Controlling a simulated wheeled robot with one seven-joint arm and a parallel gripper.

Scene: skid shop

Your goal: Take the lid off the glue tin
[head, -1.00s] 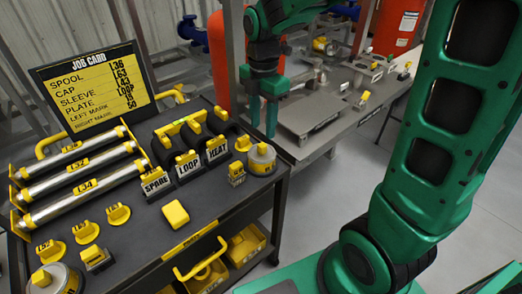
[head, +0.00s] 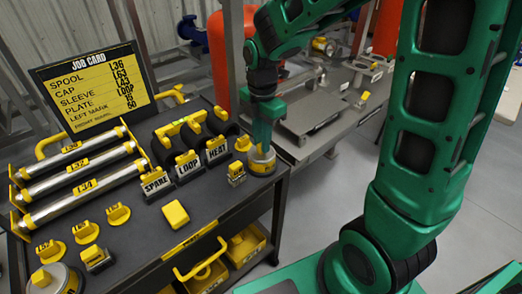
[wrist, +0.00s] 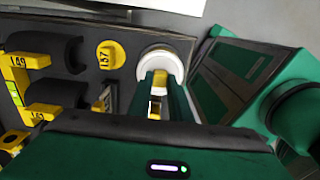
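A round tin (head: 261,164) with a pale rim and a yellow knob on its lid stands at the right back corner of the dark bench. My gripper (head: 262,145) points down over this tin, with its fingertips at the lid. In the wrist view the pale tin top (wrist: 160,58) shows beyond my fingers, and the yellow knob (wrist: 158,82) lies between the fingers of my gripper (wrist: 160,88). I cannot tell whether the fingers press on it. Another tin (head: 54,281) with a yellow knob stands at the bench's lower left; the writing on both is unreadable.
A small yellow-topped block (head: 236,174) stands close left of the tin. Black holders marked SPARE, LOOP and HEAT (head: 187,164) stand further left. A yellow block (head: 175,213) lies in front. A grey side table (head: 312,138) is behind.

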